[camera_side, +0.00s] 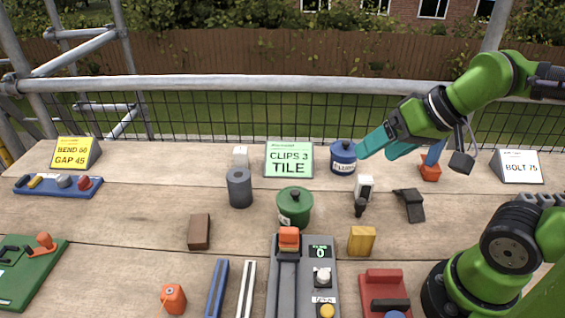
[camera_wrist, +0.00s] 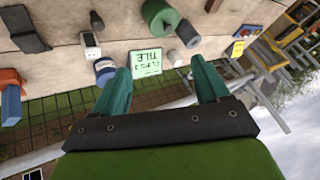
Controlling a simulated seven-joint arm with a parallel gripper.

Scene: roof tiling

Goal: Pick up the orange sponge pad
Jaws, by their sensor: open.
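A yellow-orange block (camera_side: 361,240), which looks like the sponge pad, lies on the boards right of the grey device with a display. I cannot be sure it is the pad, since other orange items are in view. My gripper (camera_side: 373,157) is open, with teal fingers, beside the blue pot at the back of the boards, well behind the block. In the wrist view my gripper (camera_wrist: 160,66) shows its two fingers spread apart, with nothing held between them. The block is not clearly visible in the wrist view.
A blue pot (camera_side: 343,157), green sign (camera_side: 289,159), green pot (camera_side: 294,208) and grey cylinder (camera_side: 239,187) stand nearby. A white clip (camera_side: 364,187) and black bracket (camera_side: 410,204) lie behind the block. The grey device (camera_side: 318,267) and red block (camera_side: 384,292) flank its front.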

